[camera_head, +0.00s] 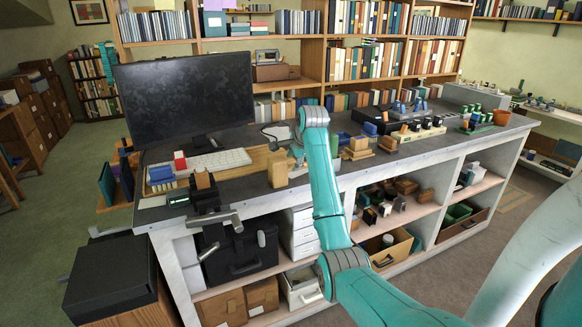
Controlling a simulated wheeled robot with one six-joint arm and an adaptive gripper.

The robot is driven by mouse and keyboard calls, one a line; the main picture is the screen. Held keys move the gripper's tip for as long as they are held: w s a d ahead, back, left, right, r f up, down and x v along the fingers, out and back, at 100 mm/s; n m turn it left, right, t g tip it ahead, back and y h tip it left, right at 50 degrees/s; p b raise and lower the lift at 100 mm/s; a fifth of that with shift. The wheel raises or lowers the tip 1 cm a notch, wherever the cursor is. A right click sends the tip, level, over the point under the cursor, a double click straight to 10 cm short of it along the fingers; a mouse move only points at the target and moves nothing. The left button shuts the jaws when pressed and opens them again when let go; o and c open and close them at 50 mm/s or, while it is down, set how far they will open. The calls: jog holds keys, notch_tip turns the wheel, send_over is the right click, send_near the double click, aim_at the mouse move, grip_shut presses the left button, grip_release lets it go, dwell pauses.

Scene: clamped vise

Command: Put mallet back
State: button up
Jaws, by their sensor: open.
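I cannot make out a mallet for certain among the small things on the workbench (240,190). A dark vise (208,213) sits at the bench's front left corner, with a brown block (203,181) at its jaws. A wooden block-like piece (277,170) stands at the front edge, left of my arm; I cannot tell what it is. My teal arm rises from the lower right across the bench front, its wrist above the bench top.
A monitor (185,97) and keyboard (214,161) stand at the left of the bench. Several small blocks and racks (405,130) crowd its right part. Shelves below hold a black case (237,250) and bins (388,248). A dark-topped box (108,278) stands at lower left.

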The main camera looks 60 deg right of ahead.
jog(key=shift+v, duration=2.75)
jog(key=shift+s, duration=0.15)
